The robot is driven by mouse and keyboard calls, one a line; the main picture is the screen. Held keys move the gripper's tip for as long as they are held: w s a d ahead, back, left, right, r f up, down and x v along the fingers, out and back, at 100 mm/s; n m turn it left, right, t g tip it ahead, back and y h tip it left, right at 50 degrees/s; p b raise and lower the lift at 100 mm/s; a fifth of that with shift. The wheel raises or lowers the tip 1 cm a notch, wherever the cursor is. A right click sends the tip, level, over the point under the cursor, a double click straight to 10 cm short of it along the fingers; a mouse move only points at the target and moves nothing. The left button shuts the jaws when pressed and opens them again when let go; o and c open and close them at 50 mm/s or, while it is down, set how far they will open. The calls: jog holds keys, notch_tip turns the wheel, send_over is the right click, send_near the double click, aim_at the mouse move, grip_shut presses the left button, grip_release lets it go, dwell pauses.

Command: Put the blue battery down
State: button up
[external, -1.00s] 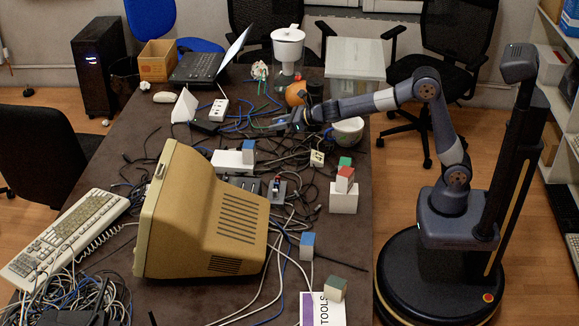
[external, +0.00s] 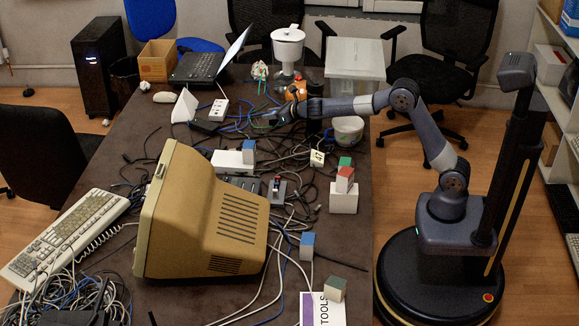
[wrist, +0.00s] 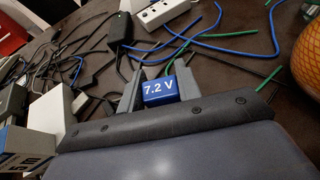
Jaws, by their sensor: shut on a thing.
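The blue battery (wrist: 159,91), marked "7.2 V", sits between the two grey fingers of my gripper (wrist: 157,83) in the wrist view. My gripper is shut on it. In the external view my gripper (external: 272,119) is low over the far part of the dark table (external: 137,110), among cables. The battery is too small there to make out clearly. I cannot tell whether its underside touches the table.
A black adapter (wrist: 137,31) and power strip (wrist: 160,11) lie beyond my gripper. The orange ball (wrist: 308,52) is at right. Blue and green cables surround the spot. A white box (external: 233,161) with a blue-topped cube (external: 248,151) stands nearer the monitor (external: 205,215).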

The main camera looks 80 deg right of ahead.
aim_at(273, 123)
jog(key=shift+f+b, duration=1.75)
jog(key=shift+f, duration=0.4)
jog(key=shift+f, duration=0.15)
jog(key=o, duration=1)
jog(key=shift+r, duration=0.3)
jog(key=shift+s+a, duration=0.15)
jog(key=shift+s, duration=0.15)
jog(key=b+v, duration=0.1)
jog(key=v, duration=1)
jog(key=shift+s, duration=0.15)
